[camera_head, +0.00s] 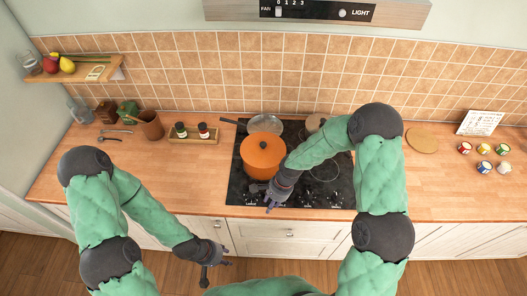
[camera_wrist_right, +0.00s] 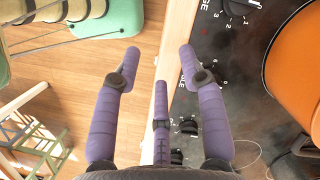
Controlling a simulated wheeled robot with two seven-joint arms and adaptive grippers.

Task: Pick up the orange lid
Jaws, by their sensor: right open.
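The orange lid (camera_head: 264,149) with a dark knob sits on the orange pot (camera_head: 256,173) on the stove, left of its middle. My right gripper (camera_head: 271,203) is just in front of the pot, low over the cooktop's front edge. In the right wrist view my right gripper (camera_wrist_right: 158,62) is open, its purple fingers spread and empty. An orange curved surface (camera_wrist_right: 296,75) stands at the right there, apart from the fingers; I cannot tell pot from lid. My left gripper (camera_head: 215,270) hangs in front of the counter, fingers spread, empty.
The black cooktop (camera_head: 239,194) has knobs along its front edge. A pan (camera_head: 265,124) stands behind the pot. Spice jars on a board (camera_head: 194,138) are to the left. Several small cups (camera_head: 484,149) stand at the right.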

